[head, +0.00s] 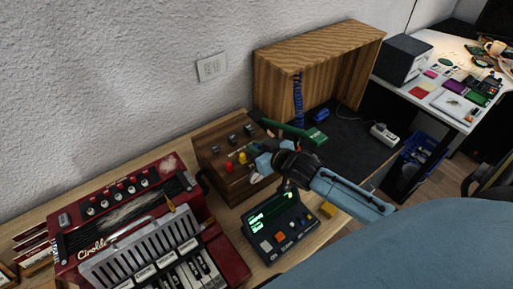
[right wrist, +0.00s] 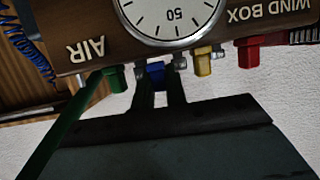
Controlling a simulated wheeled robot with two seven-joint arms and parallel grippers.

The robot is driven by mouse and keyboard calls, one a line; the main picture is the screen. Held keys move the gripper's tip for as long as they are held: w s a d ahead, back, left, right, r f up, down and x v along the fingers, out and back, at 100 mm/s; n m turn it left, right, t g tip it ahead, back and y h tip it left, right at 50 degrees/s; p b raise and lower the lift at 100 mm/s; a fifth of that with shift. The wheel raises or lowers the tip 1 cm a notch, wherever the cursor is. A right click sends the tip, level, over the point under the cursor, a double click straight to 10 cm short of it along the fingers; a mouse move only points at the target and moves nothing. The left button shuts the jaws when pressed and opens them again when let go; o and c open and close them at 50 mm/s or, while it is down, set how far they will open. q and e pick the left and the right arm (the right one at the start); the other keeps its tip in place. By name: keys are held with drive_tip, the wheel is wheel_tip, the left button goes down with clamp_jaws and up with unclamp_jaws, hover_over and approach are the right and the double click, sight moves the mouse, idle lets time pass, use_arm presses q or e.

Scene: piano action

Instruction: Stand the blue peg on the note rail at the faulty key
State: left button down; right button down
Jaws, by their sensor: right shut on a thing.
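The blue peg (right wrist: 155,73) is at the lower edge of the brown wind box, between a green peg (right wrist: 113,80) and a yellow peg (right wrist: 203,62) in the right wrist view. My right gripper (right wrist: 160,92) is shut on it. In the head view my right gripper (head: 262,166) is at the front of the wooden wind box (head: 220,146) and hides the blue peg. The red accordion (head: 125,220), with piano keys (head: 190,272), lies at the lower left. I cannot make out the note rail or which key is faulty. My left gripper is not in view.
A dark device with a lit green display (head: 275,222) stands just in front of my right gripper. A green bar (head: 310,134) lies behind it. A wooden open-sided case (head: 275,85) stands at the back. A red peg (right wrist: 247,54) is on the wind box.

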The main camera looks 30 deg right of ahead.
drive_tip(key=shift+f, duration=0.2)
drive_tip(key=shift+f, duration=0.15)
drive_tip(key=c, duration=1.4)
unclamp_jaws()
drive_tip(key=shift+c, duration=0.2)
